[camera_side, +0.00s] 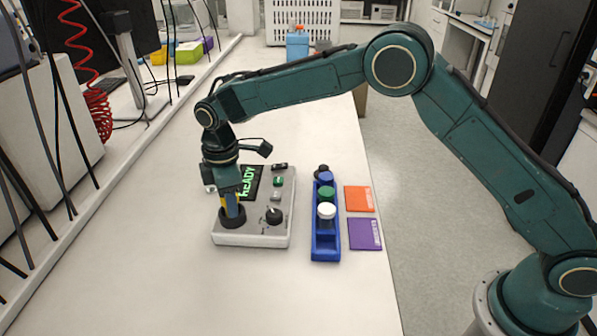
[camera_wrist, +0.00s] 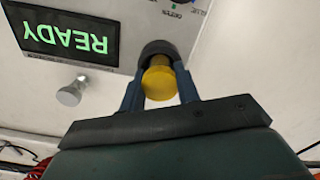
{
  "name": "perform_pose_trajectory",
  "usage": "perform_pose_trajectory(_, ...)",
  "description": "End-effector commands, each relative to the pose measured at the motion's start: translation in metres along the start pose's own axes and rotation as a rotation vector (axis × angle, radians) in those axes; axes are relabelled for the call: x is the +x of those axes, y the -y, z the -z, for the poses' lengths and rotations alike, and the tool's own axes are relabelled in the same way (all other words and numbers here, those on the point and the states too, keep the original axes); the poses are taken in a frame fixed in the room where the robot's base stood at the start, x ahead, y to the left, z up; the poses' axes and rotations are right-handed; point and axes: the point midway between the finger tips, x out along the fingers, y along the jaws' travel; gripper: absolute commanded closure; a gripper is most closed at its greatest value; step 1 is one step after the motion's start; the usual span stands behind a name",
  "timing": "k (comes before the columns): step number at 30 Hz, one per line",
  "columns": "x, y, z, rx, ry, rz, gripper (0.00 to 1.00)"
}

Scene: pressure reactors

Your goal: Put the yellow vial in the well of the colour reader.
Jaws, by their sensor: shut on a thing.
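The yellow vial (camera_wrist: 159,84) is between the two fingers of my gripper (camera_wrist: 161,92) in the wrist view, with its round yellow top facing the camera. My gripper is shut on it. The vial is at the dark ring of the well (camera_wrist: 160,48) on the colour reader (camera_side: 262,238). In the side view my gripper (camera_side: 232,205) points down over the well (camera_side: 231,218), and a little yellow shows between the fingers. How deep the vial sits in the well is hidden. The reader's screen (camera_side: 251,183) shows READY in green.
A blue rack (camera_side: 326,252) with white, green and blue capped vials stands right of the reader. Orange (camera_side: 359,199) and purple (camera_side: 365,234) squares lie beside it near the bench's right edge. The front of the bench (camera_side: 220,295) is clear.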

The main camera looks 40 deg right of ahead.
Motion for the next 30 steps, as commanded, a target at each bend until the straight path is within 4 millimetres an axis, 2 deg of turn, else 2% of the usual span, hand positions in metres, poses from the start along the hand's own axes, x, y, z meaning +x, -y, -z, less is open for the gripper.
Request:
perform_pose_trajectory(6, 0.002, 0.0, -0.0001, 0.0, 0.0, 0.0, 0.9)
perform_pose_trajectory(7, 0.0019, 0.0, 0.0, 0.0, 0.0, 0.0, 0.62)
perform_pose_trajectory(10, 0.0019, 0.0001, -0.0001, 0.0, 0.0, 0.0, 0.43)
perform_pose_trajectory(16, 0.0019, 0.0002, -0.0001, 0.0, 0.0, 0.001, 0.43)
perform_pose_trajectory(20, 0.002, 0.0002, -0.0001, 0.0, 0.001, 0.001, 0.21)
perform_pose_trajectory(30, 0.0009, 0.0001, 0.0, 0.0, 0.0, 0.0, 0.21)
